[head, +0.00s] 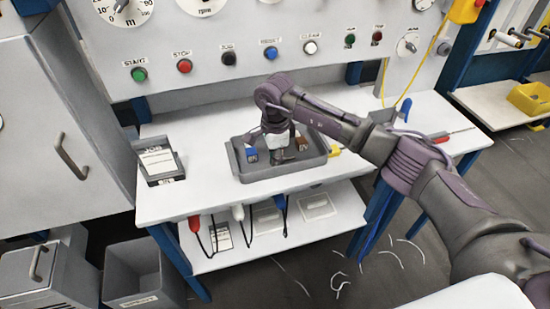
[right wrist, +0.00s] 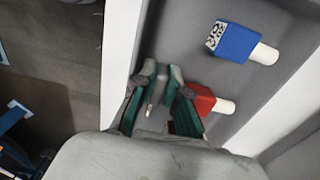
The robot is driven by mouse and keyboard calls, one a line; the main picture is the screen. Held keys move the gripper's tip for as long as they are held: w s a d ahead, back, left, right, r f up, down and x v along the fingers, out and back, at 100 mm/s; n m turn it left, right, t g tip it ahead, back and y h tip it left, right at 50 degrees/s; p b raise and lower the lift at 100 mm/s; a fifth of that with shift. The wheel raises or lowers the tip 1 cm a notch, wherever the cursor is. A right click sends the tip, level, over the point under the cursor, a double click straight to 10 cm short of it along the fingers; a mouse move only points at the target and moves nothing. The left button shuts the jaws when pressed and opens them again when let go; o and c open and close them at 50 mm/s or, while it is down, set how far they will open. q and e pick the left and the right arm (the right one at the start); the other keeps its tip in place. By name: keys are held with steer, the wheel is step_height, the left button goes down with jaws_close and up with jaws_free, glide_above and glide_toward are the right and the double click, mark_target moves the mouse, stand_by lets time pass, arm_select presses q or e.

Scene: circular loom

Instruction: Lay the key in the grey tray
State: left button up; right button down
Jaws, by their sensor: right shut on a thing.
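The grey tray (head: 287,171) stands on the white bench, and its grey floor fills much of the right wrist view (right wrist: 178,42). My right gripper (head: 279,156) is down inside the tray's outline. In the right wrist view its fingers (right wrist: 162,82) are closed on a small thin metallic piece, apparently the key (right wrist: 153,97). Most of the key is hidden by the fingers, and I cannot tell whether it touches the tray floor. My left gripper is in no view.
In the tray lie a blue block with a white end (right wrist: 237,42) and a red one (right wrist: 203,100), the red one close beside my right finger. A button panel (head: 228,58) rises behind.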

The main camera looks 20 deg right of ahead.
steer(key=shift+f+b, duration=0.4)
steer(key=shift+f, duration=0.05)
steer(key=c, duration=1.1)
jaws_free()
steer(key=shift+r, duration=0.1)
step_height(320, 180, up, 12)
steer(key=shift+f, duration=0.1)
